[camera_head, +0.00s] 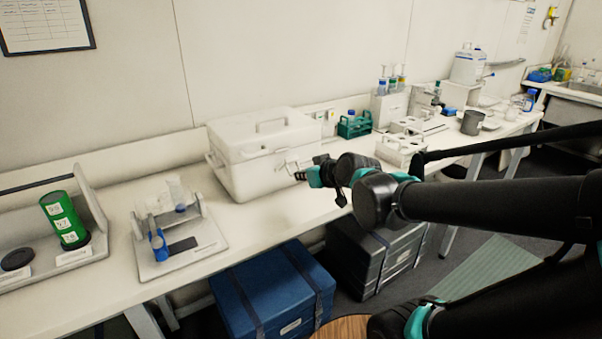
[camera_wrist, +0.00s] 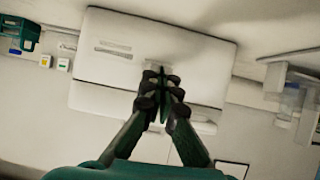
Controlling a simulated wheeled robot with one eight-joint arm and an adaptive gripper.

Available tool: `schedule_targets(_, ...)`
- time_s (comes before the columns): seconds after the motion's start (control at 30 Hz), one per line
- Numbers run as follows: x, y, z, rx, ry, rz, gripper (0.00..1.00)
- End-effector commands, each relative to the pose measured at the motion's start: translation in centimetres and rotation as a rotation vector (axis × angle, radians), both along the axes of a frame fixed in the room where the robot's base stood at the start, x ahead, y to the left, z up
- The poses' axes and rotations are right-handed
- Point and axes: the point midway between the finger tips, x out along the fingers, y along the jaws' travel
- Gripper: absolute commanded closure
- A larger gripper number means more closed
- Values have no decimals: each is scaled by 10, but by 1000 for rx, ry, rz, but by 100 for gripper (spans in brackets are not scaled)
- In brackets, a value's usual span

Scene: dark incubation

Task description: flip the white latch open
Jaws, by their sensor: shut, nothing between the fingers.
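A white lidded box (camera_head: 262,152) with a top handle stands closed on the bench. The white latch (camera_wrist: 158,64) shows as a small pale patch just beyond the fingertips, at the lid seam. The fingers partly hide it, and I cannot tell whether they touch it.
A balance-like device (camera_head: 175,235) and a green tube (camera_head: 65,220) stand left of the box. A green rack (camera_head: 354,124) and white racks (camera_head: 400,150) stand to the right. Blue (camera_head: 272,290) and grey (camera_head: 378,255) cases sit under the bench. The bench front near the box is clear.

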Motion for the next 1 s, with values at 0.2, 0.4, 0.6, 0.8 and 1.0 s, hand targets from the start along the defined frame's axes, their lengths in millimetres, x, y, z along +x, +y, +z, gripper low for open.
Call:
schedule_targets(0.2,-2,-1,-7,-1,1,0,100)
schedule_targets(0.4,-3,-2,-17,-1,1,0,100)
schedule_targets(0.6,-3,-2,-30,-1,1,0,100)
schedule_targets(0.8,-3,-2,-30,-1,1,0,100)
schedule_targets(1.0,-1,0,-29,0,1,1,100)
